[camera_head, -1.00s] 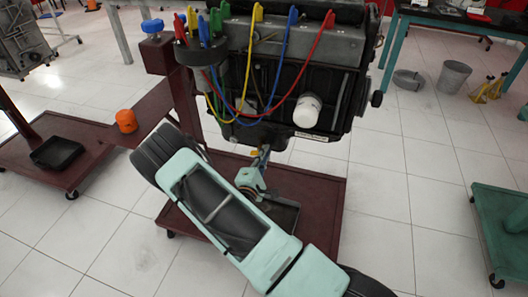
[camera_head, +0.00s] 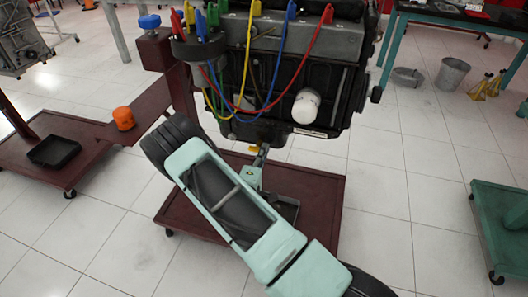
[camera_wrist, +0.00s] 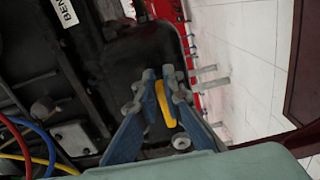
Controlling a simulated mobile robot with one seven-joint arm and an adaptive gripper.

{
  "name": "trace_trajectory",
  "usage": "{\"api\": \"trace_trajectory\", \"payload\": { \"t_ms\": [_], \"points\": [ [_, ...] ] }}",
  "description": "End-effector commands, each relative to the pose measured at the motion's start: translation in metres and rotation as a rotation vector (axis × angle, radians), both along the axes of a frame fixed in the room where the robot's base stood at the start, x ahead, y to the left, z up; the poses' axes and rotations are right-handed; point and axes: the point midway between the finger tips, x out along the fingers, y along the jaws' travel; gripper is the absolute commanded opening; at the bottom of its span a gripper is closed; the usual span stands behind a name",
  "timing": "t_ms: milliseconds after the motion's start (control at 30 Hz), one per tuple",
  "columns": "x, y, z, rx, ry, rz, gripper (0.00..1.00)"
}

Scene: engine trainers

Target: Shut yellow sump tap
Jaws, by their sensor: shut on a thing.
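The yellow sump tap (camera_wrist: 164,104) is under the dark engine (camera_wrist: 130,55) in the wrist view, its long handle between my two fingers. My gripper (camera_wrist: 164,80) is shut on the handle, with blue-grey fingers on both sides. In the head view a small yellow piece of the tap (camera_head: 254,148) shows below the engine (camera_head: 270,90), beside my gripper (camera_head: 263,152). My arm and fingers hide much of the tap there. A pale round fitting (camera_wrist: 181,142) is near the fingers in the wrist view.
Red, blue, yellow and green cables hang across the engine front. A white filter (camera_head: 306,106) sticks out at its lower right. The maroon stand base (camera_head: 322,190) lies below, with a dark tray (camera_head: 288,208) on it.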

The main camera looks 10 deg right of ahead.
Motion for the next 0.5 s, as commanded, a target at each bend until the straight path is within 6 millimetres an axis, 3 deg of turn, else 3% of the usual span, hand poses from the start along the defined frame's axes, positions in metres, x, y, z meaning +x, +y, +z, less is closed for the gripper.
{"api": "trace_trajectory", "payload": {
  "t_ms": [133,167,300,500],
  "points": [
    [-0.0001,0.0005,-0.0006,0.001,0.0,0.001,0.0],
    [-0.0001,0.0005,-0.0006,0.002,0.001,0.001,0.11],
    [0.0,0.0005,-0.0005,0.001,0.001,0.0,0.26],
    [0.0,0.0002,-0.0003,0.001,0.001,0.0,0.26]
  ]
}}
